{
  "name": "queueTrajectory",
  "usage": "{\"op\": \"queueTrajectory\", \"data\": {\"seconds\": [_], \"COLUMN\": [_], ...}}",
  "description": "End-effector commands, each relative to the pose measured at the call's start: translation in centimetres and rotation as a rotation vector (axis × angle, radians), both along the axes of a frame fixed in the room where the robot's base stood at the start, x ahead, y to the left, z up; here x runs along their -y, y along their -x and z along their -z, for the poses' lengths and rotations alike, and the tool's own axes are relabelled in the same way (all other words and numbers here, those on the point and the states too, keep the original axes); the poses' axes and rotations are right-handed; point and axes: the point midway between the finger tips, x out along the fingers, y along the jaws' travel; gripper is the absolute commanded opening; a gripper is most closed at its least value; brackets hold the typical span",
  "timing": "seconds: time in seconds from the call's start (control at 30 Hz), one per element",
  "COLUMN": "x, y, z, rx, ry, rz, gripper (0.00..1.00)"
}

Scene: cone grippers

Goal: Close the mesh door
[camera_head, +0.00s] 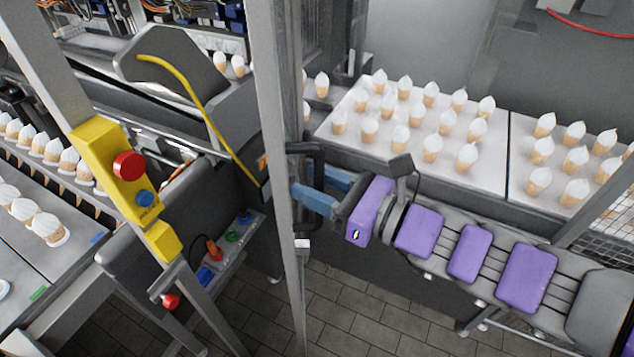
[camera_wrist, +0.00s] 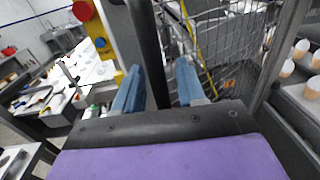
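The mesh door's grey frame post (camera_head: 279,120) stands upright in the middle of the head view. A black vertical handle (camera_head: 319,158) is fixed on its right side. In the wrist view the wire mesh (camera_wrist: 222,40) shows behind the fingers, and the handle (camera_wrist: 150,50) runs down between them. My gripper (camera_head: 308,181) has blue fingers that reach left to the handle. In the wrist view my gripper (camera_wrist: 158,68) has its fingers apart, one on each side of the handle, with a gap at the right finger. Contact with the handle cannot be made out.
A yellow control box (camera_head: 115,170) with a red button is on a post at left. White tables with cones (camera_head: 400,138) stand behind my arm. A dark machine (camera_head: 190,70) with a yellow cable is at upper left. Tiled floor (camera_head: 350,325) is clear below.

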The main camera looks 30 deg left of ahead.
Motion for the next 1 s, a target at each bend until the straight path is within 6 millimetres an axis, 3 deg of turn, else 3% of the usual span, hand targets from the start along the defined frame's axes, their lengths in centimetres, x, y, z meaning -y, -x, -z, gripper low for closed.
{"op": "queueTrajectory", "data": {"seconds": [1.0], "x": [3.0], "y": [-0.1], "z": [0.1], "rx": [0.0], "ry": [0.004], "rz": [0.0], "gripper": [0.4]}}
